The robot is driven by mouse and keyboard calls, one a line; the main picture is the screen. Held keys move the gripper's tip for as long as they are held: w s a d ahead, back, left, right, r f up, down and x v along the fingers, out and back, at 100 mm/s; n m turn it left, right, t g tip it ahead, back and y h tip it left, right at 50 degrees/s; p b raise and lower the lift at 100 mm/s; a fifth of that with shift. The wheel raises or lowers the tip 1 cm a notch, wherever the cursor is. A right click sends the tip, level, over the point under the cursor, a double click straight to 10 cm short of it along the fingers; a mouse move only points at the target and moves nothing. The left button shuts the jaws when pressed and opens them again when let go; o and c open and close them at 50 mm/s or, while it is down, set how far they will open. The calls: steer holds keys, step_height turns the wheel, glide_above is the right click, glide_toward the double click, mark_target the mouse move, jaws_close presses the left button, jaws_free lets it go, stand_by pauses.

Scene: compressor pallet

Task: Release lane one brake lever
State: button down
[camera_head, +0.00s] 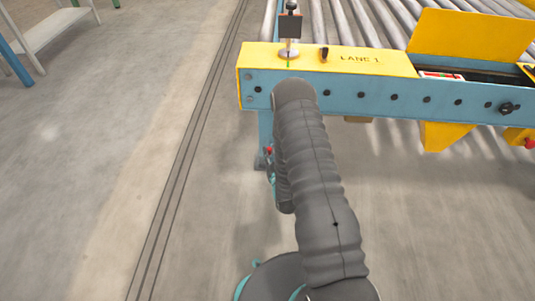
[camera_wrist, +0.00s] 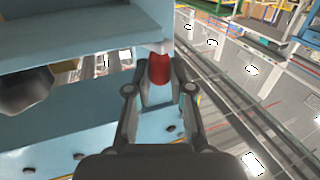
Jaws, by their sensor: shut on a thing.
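In the wrist view, my gripper (camera_wrist: 160,76) is shut on a red handle (camera_wrist: 160,67), with a finger on each side of it. A pale stub joins the handle's top to a blue frame above. I take this handle for the lane one brake lever; its pivot does not show. In the head view, a small red spot of the handle (camera_head: 268,150) shows left of my arm, below the lane's near left corner. My arm hides most of the gripper there.
The blue lane frame (camera_head: 345,95) has a yellow top marked "LANE 1" (camera_head: 360,59), with a post and dark plate (camera_head: 290,27). Rollers (camera_head: 344,20) lie behind. A yellow guard (camera_head: 470,35) stands at right.

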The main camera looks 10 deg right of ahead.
steer(key=n+y, duration=0.1)
steer(key=d+n+y+b, duration=0.1)
steer(key=y, duration=0.2)
steer(key=shift+s+d+f+n+g+b, duration=0.1)
steer(key=shift+s+d+n+g+b, duration=0.2)
steer(key=shift+n+b, duration=0.1)
steer(key=shift+s+d+n+g+y+b, duration=0.1)
steer(key=shift+d+n+g+y+b, duration=0.2)
steer(key=shift+n+y, duration=0.45)
steer(key=shift+s+d+n+g+y+b, duration=0.1)
steer(key=shift+d+n+g+y+b, duration=0.25)
steer(key=shift+y, duration=0.6)
steer(key=shift+a+y, duration=0.15)
steer(key=shift+y, duration=0.15)
steer(key=c, duration=1.3)
jaws_free()
steer(key=v, duration=1.2)
